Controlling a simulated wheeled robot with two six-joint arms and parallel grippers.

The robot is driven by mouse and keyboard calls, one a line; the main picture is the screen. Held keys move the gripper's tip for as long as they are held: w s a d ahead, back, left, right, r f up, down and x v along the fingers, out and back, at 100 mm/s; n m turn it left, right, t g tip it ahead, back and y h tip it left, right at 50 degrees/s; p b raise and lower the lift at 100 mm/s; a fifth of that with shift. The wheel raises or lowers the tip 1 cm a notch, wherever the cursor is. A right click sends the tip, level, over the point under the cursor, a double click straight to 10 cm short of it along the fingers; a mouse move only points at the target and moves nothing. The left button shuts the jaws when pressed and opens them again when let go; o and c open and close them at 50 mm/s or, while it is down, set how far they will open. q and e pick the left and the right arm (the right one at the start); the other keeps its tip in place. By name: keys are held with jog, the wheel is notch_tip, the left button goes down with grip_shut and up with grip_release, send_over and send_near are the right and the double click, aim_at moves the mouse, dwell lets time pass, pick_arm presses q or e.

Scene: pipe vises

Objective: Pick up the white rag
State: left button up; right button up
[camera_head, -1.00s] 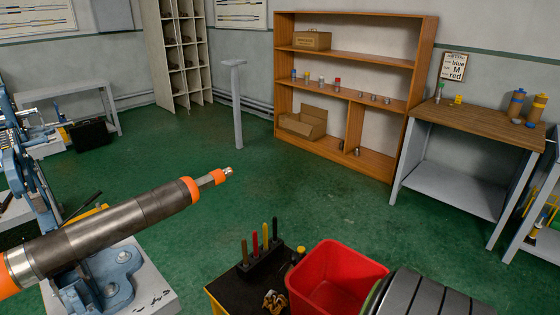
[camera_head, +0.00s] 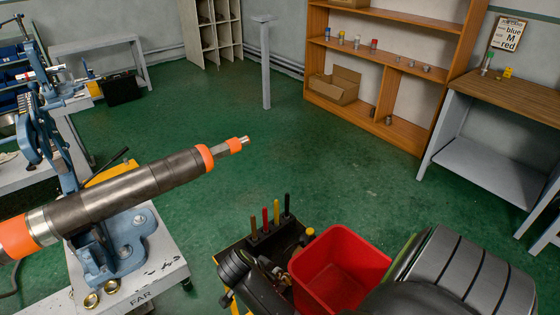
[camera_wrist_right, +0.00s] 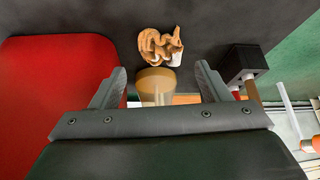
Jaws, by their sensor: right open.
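A crumpled tan-brown cloth (camera_wrist_right: 160,45) lies on the dark cart top in the right wrist view, with a small white patch at its lower right. I see no plainly white rag on the cart. My right gripper (camera_wrist_right: 160,74) is open, its two fingers apart, and the cloth lies beyond the fingertips. A round tan-topped object (camera_wrist_right: 157,82) shows between the fingers; I cannot tell whether it touches them. In the head view my dark right hand is over the cart and mostly hides the cloth. My left gripper is not in view.
A red bin (camera_head: 341,268) stands beside the right hand. A black rack (camera_head: 270,240) with several coloured-handled tools stands behind it. At left, a grey pipe with orange bands (camera_head: 130,190) sits in a blue vise (camera_head: 120,246). The green floor beyond is open.

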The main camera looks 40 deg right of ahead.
jog(key=shift+p+x, duration=0.4)
jog(key=shift+x, duration=3.3)
jog(key=c, duration=0.8)
